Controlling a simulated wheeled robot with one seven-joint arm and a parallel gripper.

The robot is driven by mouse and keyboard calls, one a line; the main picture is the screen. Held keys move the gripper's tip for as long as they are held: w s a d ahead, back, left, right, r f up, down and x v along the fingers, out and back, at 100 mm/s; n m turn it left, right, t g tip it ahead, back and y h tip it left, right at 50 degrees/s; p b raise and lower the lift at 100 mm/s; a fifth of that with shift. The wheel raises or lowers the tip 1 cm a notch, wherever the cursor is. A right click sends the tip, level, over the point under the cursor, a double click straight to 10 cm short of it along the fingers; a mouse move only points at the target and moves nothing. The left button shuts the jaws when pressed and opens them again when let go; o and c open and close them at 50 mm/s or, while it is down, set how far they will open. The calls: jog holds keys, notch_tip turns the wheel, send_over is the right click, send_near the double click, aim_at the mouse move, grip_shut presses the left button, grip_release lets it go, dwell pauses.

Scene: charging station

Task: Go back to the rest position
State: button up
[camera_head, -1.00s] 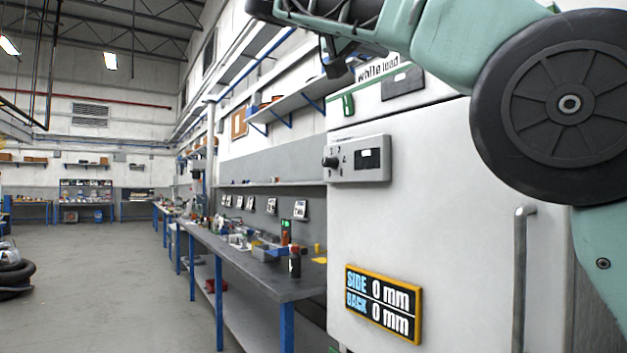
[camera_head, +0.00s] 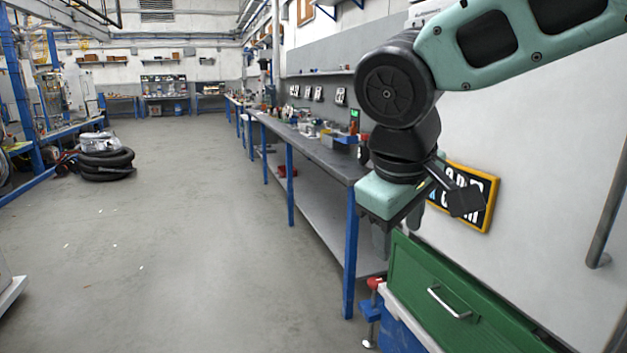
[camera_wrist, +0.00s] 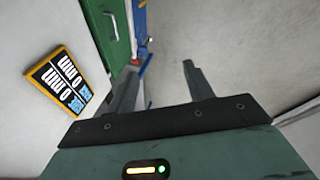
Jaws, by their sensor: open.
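My gripper (camera_head: 392,240) hangs pointing down in the head view, in front of the white cabinet (camera_head: 545,190) and above the green drawer unit. In the wrist view my gripper (camera_wrist: 157,82) shows two dark fingers spread apart with nothing between them. Beyond the fingers is grey floor. The rest position itself is not marked in either view.
A yellow-framed sign (camera_head: 478,200) on the cabinet is partly hidden by my wrist. The green drawer unit (camera_head: 445,290) stands below my gripper. A long workbench (camera_head: 335,165) runs back beside it. Black hoses (camera_head: 105,165) lie at left. The middle floor is clear.

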jog(key=s+d+f+g+y, duration=0.1)
jog(key=s+f+g, duration=0.1)
jog(key=s+f, duration=0.6)
jog(key=s+d+f+g+y, duration=0.1)
jog(key=s+d+f+g, duration=0.1)
jog(key=s+f, duration=0.65)
notch_tip(320, 180, up, 18)
jog(key=s+p, duration=0.1)
jog(key=p, duration=1.4)
jog(key=shift+s+a, duration=0.15)
jog(key=shift+s, duration=0.25)
